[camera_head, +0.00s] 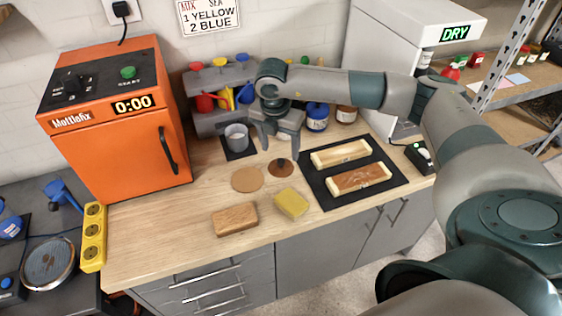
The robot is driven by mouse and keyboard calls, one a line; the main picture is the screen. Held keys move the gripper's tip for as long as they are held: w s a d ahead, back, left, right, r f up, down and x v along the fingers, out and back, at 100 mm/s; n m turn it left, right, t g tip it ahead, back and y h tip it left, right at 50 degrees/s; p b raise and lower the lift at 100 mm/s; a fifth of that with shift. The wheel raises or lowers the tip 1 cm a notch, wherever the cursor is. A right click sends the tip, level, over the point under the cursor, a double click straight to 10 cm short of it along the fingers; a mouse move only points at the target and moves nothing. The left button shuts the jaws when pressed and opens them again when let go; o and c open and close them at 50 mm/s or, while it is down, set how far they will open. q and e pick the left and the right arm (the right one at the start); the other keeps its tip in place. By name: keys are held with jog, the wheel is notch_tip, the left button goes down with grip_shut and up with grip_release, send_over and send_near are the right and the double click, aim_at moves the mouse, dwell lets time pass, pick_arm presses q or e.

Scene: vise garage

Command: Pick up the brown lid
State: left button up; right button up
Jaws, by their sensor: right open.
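A dark brown round disc (281,169), which looks like the brown lid, lies flat on the wooden worktop and has a small darker spot near its middle. A lighter tan disc (247,180) lies just left of it. My right gripper (280,151) reaches in from the right and points down, just behind and above the dark brown disc. Its fingers are apart with nothing between them. I cannot tell its exact height over the worktop. My left gripper is not in view.
A grey cup (237,138) stands left of the gripper; blue (317,118) and brown (346,114) jars stand right. A wooden block (235,219) and yellow sponge-like block (291,203) lie in front. A black mat (388,181) holds two trays. An orange oven (125,150) stands left.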

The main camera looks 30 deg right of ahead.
aim_at(281, 161)
jog(key=shift+f, duration=0.55)
jog(key=shift+f+p, duration=0.25)
jog(key=shift+p, duration=0.25)
jog(key=shift+d+f+p, duration=0.1)
jog(key=shift+f+p, duration=0.65)
jog(key=shift+f, duration=0.05)
notch_tip(281, 161, down, 2)
jog(key=shift+w+d+f+p, duration=0.1)
jog(key=shift+w+p, duration=0.05)
jog(key=shift+p, duration=0.3)
jog(key=shift+f, duration=0.45)
